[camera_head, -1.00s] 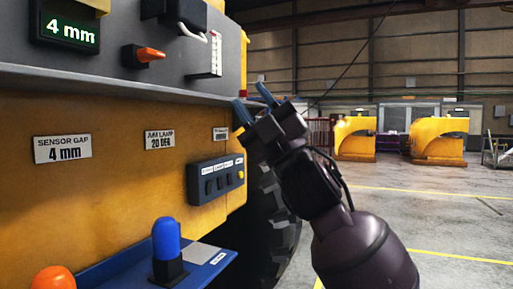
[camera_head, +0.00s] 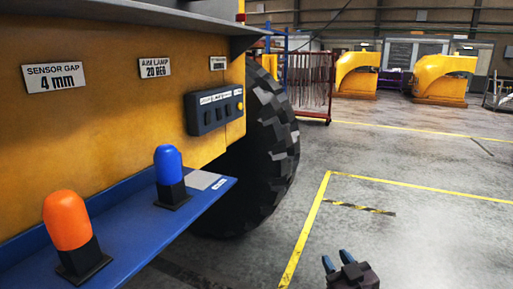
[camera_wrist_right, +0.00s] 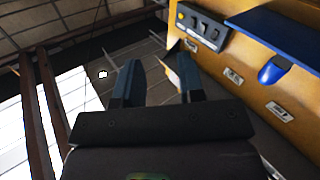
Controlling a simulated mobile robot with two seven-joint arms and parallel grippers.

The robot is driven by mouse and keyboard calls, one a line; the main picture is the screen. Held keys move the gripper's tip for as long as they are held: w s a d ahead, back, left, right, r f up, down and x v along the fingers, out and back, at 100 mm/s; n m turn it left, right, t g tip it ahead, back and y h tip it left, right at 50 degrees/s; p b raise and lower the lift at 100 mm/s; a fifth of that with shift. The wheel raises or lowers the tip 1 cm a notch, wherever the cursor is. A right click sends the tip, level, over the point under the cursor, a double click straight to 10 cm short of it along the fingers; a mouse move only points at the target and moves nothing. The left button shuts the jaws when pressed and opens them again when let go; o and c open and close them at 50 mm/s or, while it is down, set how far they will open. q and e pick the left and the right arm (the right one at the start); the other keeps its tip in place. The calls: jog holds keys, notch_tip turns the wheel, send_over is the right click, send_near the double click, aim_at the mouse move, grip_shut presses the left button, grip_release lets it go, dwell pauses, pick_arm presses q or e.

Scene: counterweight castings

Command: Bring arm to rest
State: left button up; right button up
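My right gripper (camera_head: 337,262) is low at the bottom of the head view, right of the blue shelf, over the grey floor. Its two blue-tipped fingers stand apart with nothing between them. The right wrist view also shows the open, empty fingers (camera_wrist_right: 157,82) pointing up the picture. The gripper is clear of the yellow machine (camera_head: 110,110) and touches nothing that I can see. Most of my right arm is outside the head view. My left gripper does not show in either view.
A blue shelf (camera_head: 125,240) on the machine holds an orange lamp (camera_head: 67,220) and a blue lamp (camera_head: 168,165). A switch box (camera_head: 214,108) is above it. A large tyre (camera_head: 270,150) stands behind. Yellow castings (camera_head: 445,78) are far back. The marked floor (camera_head: 420,235) is open.

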jog(key=s+d+f+m+g+h, duration=0.2)
jog(key=s+d+f+g, duration=0.1)
jog(key=s+f, duration=0.9)
jog(key=s+d+f+m+g+h, duration=0.1)
jog(key=s+d+f, duration=0.5)
jog(key=s+f, duration=0.6)
jog(key=s+g+h, duration=0.1)
jog(key=s+g, duration=0.1)
jog(key=shift+s+f+m+g, duration=0.25)
jog(key=shift+s+m+g, duration=0.05)
jog(key=shift+m, duration=0.1)
jog(key=shift+d, duration=0.1)
